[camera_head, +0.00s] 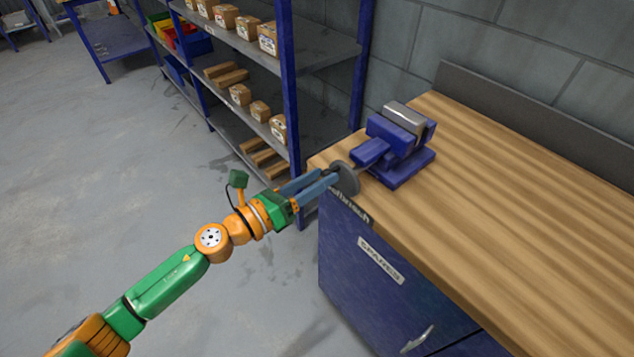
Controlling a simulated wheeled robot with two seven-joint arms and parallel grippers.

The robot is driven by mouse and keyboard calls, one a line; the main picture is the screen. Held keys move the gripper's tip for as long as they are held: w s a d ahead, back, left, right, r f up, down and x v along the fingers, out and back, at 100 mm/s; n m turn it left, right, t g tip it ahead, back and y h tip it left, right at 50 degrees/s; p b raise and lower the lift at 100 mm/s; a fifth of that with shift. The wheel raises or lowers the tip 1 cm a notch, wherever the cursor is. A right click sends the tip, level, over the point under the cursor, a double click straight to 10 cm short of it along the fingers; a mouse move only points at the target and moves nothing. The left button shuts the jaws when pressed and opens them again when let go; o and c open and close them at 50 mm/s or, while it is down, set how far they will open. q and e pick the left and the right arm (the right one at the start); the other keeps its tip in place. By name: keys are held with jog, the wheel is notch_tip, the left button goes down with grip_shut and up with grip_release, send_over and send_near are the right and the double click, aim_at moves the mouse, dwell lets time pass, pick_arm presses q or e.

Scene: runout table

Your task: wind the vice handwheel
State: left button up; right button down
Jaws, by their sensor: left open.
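A blue vice (393,148) with a grey metal jaw top sits on the far left corner of the wooden bench. Its round grey handwheel (346,180) faces left, at the bench's left edge. My left gripper (335,178) is open, with its long blue-grey fingers pointing right at the handwheel. The fingertips are at the wheel's near face and overlap it in the picture; I cannot tell whether they touch it. No handle knob on the wheel can be made out. My right gripper is not in view.
The wooden bench top (500,190) is clear to the right of the vice. Below it is a blue cabinet (370,275) with a label and handle. A blue-framed shelf (290,90) with several cardboard boxes stands behind my left gripper. The grey floor at left is open.

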pick_arm(q)
grip_shut()
jog(key=n, duration=0.3)
jog(key=shift+w+a+f, duration=0.2)
jog(key=shift+w+f, duration=0.05)
jog(key=shift+n, duration=0.4)
jog(key=n, duration=0.1)
jog(key=n+p, duration=0.1)
jog(key=n, duration=0.1)
jog(key=shift+w+a+f, duration=0.15)
jog(key=shift+w+f, duration=0.05)
jog(key=shift+f, duration=0.2)
jog(key=n, duration=0.1)
jog(key=f+n, duration=0.1)
jog(key=n, duration=0.1)
jog(key=shift+w+a+n, duration=0.1)
jog(key=shift+w+n, duration=0.05)
jog(key=shift+n, duration=0.15)
